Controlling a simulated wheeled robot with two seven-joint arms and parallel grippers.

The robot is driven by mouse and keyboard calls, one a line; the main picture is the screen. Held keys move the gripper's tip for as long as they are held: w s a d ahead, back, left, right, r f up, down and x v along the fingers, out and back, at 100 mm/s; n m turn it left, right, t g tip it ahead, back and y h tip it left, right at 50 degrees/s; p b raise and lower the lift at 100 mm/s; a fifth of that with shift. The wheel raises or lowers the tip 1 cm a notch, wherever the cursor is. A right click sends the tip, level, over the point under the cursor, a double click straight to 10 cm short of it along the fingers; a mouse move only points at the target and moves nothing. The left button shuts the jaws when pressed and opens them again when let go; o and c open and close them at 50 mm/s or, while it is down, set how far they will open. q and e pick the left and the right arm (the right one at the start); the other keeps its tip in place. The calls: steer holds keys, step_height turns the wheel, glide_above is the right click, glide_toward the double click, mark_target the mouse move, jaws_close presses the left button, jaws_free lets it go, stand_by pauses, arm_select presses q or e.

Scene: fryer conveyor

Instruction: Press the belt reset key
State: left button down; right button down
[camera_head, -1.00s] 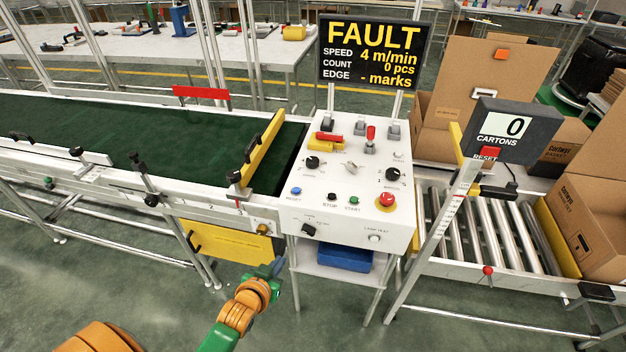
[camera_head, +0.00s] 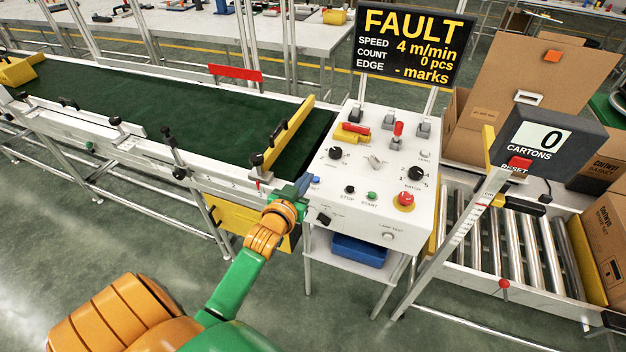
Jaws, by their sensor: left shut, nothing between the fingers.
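The white control panel (camera_head: 395,160) stands at the end of the belt. Its blue reset key (camera_head: 316,180) is at the panel's front left, left of the black stop key (camera_head: 350,189) and green start key (camera_head: 372,195). My left gripper (camera_head: 304,184) is shut and empty at the panel's left front edge, just left of the blue key in the picture. I cannot tell whether its tips touch the key or the panel. The display above (camera_head: 412,45) reads FAULT, 4 m/min, 0 pcs. My right gripper is not in view.
A red emergency stop (camera_head: 404,200) sits at the panel's front right. A yellow guide bar (camera_head: 290,133) crosses the green belt (camera_head: 160,100) left of the panel. The carton counter (camera_head: 548,140) with a red RESET key (camera_head: 519,163) stands right, above rollers.

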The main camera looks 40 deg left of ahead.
arm_select(q)
glide_above(313, 187)
steer(key=shift+f+b, duration=0.4)
steer(key=shift+f, duration=0.45)
step_height(313, 187, down, 3)
steer(key=shift+r, duration=0.2)
steer(key=shift+s+f+b, duration=0.1)
steer(key=shift+f+b, duration=0.2)
steer(key=shift+f, duration=0.15)
steer(key=shift+f, duration=0.1)
